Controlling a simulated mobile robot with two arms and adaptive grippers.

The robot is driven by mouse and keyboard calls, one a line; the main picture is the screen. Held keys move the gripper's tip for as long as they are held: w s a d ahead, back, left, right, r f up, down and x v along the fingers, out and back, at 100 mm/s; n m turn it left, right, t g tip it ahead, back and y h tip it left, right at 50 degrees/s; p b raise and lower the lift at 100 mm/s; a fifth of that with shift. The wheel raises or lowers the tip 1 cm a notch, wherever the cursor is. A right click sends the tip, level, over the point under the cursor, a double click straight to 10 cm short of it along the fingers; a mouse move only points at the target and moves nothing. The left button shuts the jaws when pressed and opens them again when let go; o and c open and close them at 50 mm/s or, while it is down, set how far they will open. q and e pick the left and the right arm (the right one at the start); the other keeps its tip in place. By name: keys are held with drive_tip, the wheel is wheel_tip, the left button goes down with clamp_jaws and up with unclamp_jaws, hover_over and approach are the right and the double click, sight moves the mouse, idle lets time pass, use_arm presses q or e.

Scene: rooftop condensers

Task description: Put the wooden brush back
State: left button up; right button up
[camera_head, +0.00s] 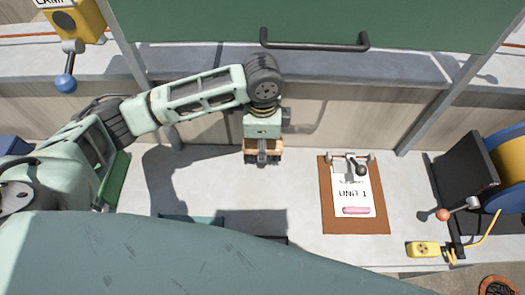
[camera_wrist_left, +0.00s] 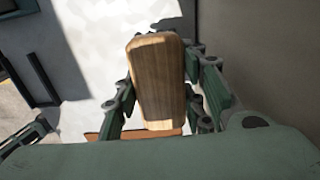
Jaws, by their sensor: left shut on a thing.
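The wooden brush (camera_wrist_left: 158,75) shows in the left wrist view as a long, rounded wooden block between the two fingers of my left gripper (camera_head: 262,158). The gripper is shut on it. In the head view, the gripper points down over the pale counter near the back wall, and small tan parts of the brush (camera_head: 249,146) show on its sides. The brush's underside and any bristles are hidden. How far it is above the counter is hard to tell. My right gripper is in neither view.
A brown clipboard (camera_head: 327,215) with a "UNIT 1" sheet and pink marker lies to the right. Further right are a blue and yellow reel (camera_head: 508,160) and a yellow socket block (camera_head: 423,249). A green panel with a dark handle (camera_head: 315,46) is behind. Counter between gripper and clipboard is clear.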

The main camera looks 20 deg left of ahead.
use_arm(q)
wheel_tip(320, 180, down, 4)
drive_tip(key=shift+f+p, duration=0.15)
drive_tip(key=shift+p, duration=0.3)
drive_tip(key=shift+w+f, duration=0.2)
drive_tip(key=shift+f, duration=0.25)
drive_tip(key=o, duration=1.2)
drive_tip(key=shift+f, duration=0.15)
drive_tip(key=shift+r+b, duration=0.3)
drive_tip(key=shift+r, duration=3.65)
